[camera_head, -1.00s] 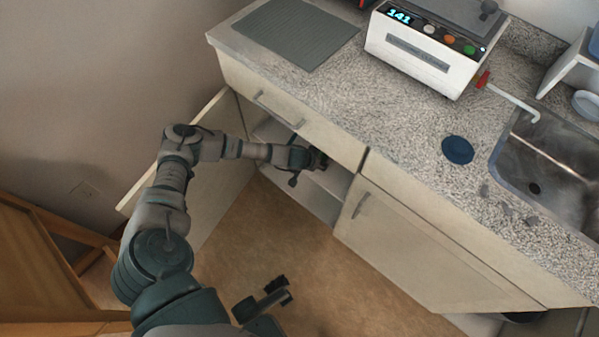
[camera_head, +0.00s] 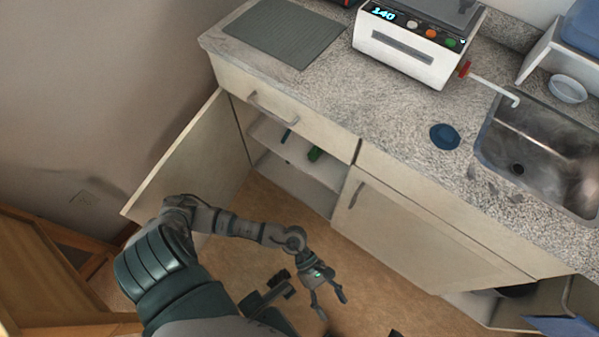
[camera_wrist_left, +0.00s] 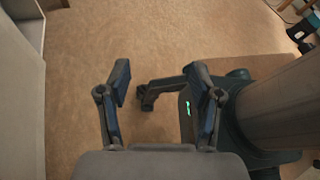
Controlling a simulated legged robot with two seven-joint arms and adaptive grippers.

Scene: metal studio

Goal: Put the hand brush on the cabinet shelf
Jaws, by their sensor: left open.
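The open cabinet's shelf (camera_head: 267,131) shows in the head view under the counter. On it lie a small blue item (camera_head: 286,135) and a small green item (camera_head: 315,154), partly shaded. Either may be the hand brush; they are too small for me to tell. My left gripper (camera_head: 328,297) is out in front of the cabinet, above the floor, with its fingers apart. The left wrist view also shows its spread fingers (camera_wrist_left: 162,105) with nothing held between them. My right gripper cannot be made out.
The cabinet door (camera_head: 190,165) stands open at the left. The counter above holds a grey mat (camera_head: 285,32), a white device (camera_head: 405,50), a blue disc (camera_head: 445,136) and a sink (camera_head: 540,150). Bare floor (camera_head: 285,210) lies before the cabinet.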

